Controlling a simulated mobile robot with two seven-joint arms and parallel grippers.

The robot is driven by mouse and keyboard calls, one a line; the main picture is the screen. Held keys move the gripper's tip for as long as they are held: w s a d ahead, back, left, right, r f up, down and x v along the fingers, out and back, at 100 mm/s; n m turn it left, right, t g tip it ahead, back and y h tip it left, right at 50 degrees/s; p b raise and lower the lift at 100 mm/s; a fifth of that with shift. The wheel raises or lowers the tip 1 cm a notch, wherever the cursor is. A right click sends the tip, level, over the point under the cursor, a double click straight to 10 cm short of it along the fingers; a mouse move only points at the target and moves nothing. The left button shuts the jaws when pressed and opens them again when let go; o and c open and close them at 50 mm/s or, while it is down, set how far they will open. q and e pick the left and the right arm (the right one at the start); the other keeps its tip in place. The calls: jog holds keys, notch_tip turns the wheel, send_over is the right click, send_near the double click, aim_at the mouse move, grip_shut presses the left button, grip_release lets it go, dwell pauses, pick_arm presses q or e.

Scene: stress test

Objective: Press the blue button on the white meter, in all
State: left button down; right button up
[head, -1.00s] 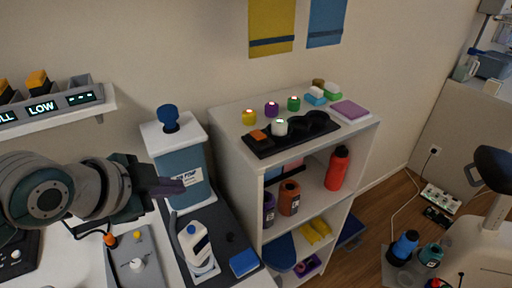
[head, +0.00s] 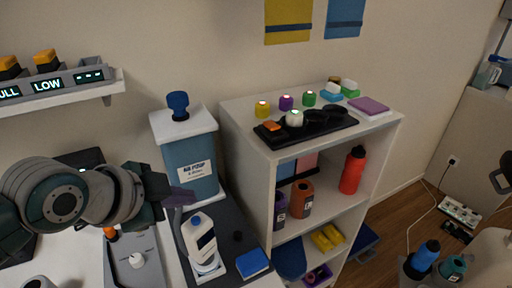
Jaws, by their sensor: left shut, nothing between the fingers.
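The white meter (head: 203,241) stands tilted on a white base on the dark mat. It has a dark display face, and its blue button (head: 195,220) shows at its upper end. My left gripper (head: 183,197) comes in from the left with its dark fingers together and empty. In the picture its tips are just above the blue button, in front of the blue-and-white container; I cannot tell the gap in depth. My right gripper is not in view.
The blue-and-white container (head: 188,167) with a blue knob stands behind the meter. A blue block (head: 252,264) lies to its right on the dark mat (head: 228,228). A grey panel with a white knob (head: 136,260) is at left. A white shelf (head: 262,145) stands right.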

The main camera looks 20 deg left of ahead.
pick_arm(q)
jog(key=shift+f+b, duration=0.5)
jog(key=shift+f, duration=0.8)
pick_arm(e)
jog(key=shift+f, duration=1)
pick_arm(q)
jog(key=shift+f, duration=0.15)
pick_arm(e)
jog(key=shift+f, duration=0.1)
pick_arm(q)
jog(key=shift+f, duration=0.3)
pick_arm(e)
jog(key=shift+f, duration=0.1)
pick_arm(q)
jog(key=shift+f+b, duration=0.45)
jog(key=shift+b, duration=0.1)
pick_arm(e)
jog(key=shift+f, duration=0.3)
pick_arm(q)
jog(key=shift+r+p, duration=0.9)
jog(key=shift+p, duration=0.2)
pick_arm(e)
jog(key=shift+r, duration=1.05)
pick_arm(q)
notch_tip(320, 180, up, 5)
jog(key=p, duration=0.5)
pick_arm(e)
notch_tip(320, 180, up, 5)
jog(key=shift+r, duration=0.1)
